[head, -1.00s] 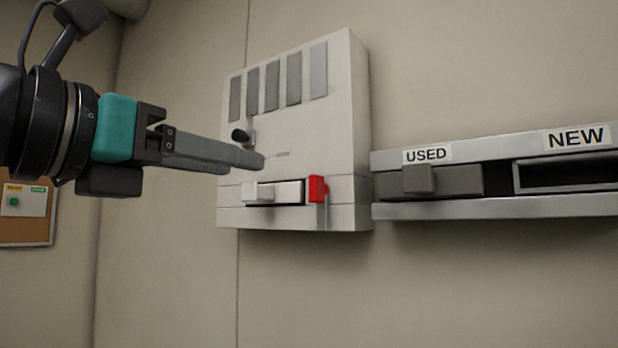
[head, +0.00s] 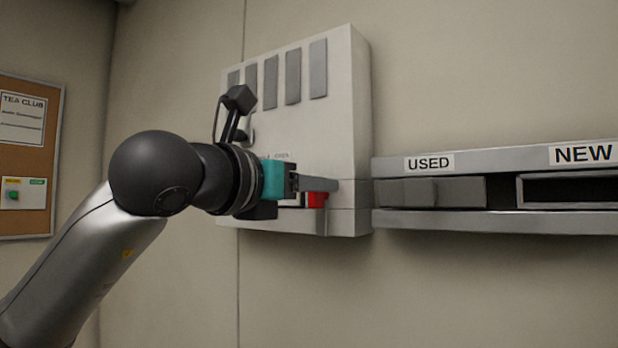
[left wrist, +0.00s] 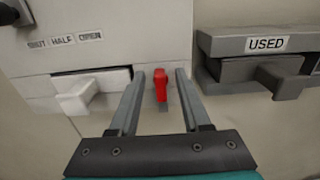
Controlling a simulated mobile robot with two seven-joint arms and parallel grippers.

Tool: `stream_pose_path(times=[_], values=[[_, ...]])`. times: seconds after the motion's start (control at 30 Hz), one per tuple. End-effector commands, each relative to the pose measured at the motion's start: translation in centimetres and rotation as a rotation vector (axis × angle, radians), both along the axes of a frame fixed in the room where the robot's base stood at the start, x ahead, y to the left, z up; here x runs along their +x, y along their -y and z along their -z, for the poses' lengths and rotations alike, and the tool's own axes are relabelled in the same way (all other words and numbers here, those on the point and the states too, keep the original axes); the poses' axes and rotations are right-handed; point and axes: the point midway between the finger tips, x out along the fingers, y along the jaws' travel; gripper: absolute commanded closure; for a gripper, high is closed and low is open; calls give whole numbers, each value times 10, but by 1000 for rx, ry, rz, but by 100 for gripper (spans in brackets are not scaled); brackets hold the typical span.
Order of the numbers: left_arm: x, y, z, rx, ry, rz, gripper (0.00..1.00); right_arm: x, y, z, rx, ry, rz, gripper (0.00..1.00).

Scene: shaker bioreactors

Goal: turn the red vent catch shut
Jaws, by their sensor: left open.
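The red vent catch (head: 316,199) is at the lower right of the pale wall unit (head: 345,120), partly hidden by my gripper in the head view. In the left wrist view the red catch (left wrist: 160,84) hangs pointing down, with a grey part below it. My left gripper (head: 334,186) is open in front of the unit. In the left wrist view its two fingers (left wrist: 161,78) lie on either side of the catch, with a gap on both sides. I cannot tell how deep the fingertips reach. My right gripper is not in view.
A white drawer with a handle (left wrist: 78,100) is left of the catch, close to the left finger. Above it are labels SHUT, HALF, OPEN (left wrist: 64,40). To the right, a rack (head: 500,216) holds a grey block (head: 455,192) under USED; the NEW slot (head: 570,190) looks empty.

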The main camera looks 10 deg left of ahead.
Motion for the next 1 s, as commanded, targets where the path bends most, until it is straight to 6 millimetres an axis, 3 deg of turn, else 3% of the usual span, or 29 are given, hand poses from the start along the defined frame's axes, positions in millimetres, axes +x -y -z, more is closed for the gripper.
stream_pose_path(times=[0.27, 0.7, 1.0], values=[[1, 1, 0, 0, 1, 0, 52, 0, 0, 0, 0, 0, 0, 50], [1, 0, 0, 0, 0, 0, 100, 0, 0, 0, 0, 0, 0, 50], [1, 0, 0, 0, 1, 0, 100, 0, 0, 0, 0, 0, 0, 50]])
